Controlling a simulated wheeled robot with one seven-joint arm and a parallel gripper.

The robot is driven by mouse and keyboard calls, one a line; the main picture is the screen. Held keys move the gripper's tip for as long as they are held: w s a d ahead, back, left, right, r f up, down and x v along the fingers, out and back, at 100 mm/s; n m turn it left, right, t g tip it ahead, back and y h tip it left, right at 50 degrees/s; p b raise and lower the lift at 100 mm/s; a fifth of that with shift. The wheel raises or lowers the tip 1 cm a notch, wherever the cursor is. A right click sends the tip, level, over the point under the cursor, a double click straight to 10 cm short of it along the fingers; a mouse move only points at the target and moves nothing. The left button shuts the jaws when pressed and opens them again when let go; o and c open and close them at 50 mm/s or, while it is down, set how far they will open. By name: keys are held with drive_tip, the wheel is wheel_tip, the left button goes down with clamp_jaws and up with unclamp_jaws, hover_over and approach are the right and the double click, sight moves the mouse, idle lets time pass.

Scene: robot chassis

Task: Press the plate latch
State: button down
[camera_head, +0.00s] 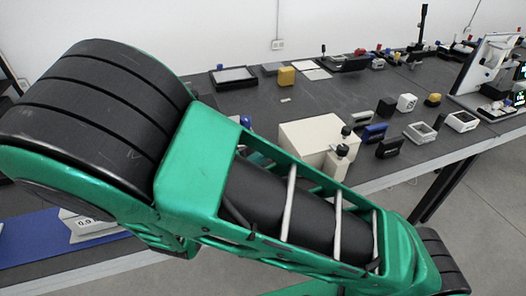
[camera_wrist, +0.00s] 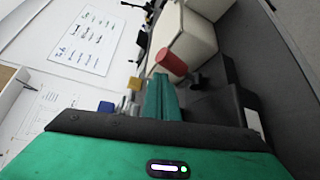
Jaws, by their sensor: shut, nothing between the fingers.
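My gripper (camera_wrist: 161,82) shows in the wrist view as green fingers held together, with nothing seen between them. A red cylinder (camera_wrist: 171,62) is right at the fingertips in that view; whether they touch cannot be told. Pale beige blocks (camera_wrist: 184,32) stand just beyond it. In the head view, my green and black arm covers the foreground, and the gripper's fingertips cannot be made out. A beige box (camera_head: 312,132) with black-knobbed parts (camera_head: 338,158) beside it is partly hidden behind my arm. I cannot tell for sure which part is the plate latch.
The dark table (camera_head: 345,95) runs across the head view. A yellow block (camera_head: 286,76), a blue block (camera_head: 375,133), a black block (camera_head: 390,147) and a white open frame (camera_head: 420,132) stand on it. A tilted white panel (camera_head: 484,66) stands at the right.

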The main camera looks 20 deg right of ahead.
drive_tip(key=shift+s, duration=0.5)
drive_tip(key=shift+s+f, duration=0.1)
drive_tip(key=shift+s, duration=0.1)
drive_tip(key=shift+s+f, duration=0.15)
drive_tip(key=shift+s, duration=0.05)
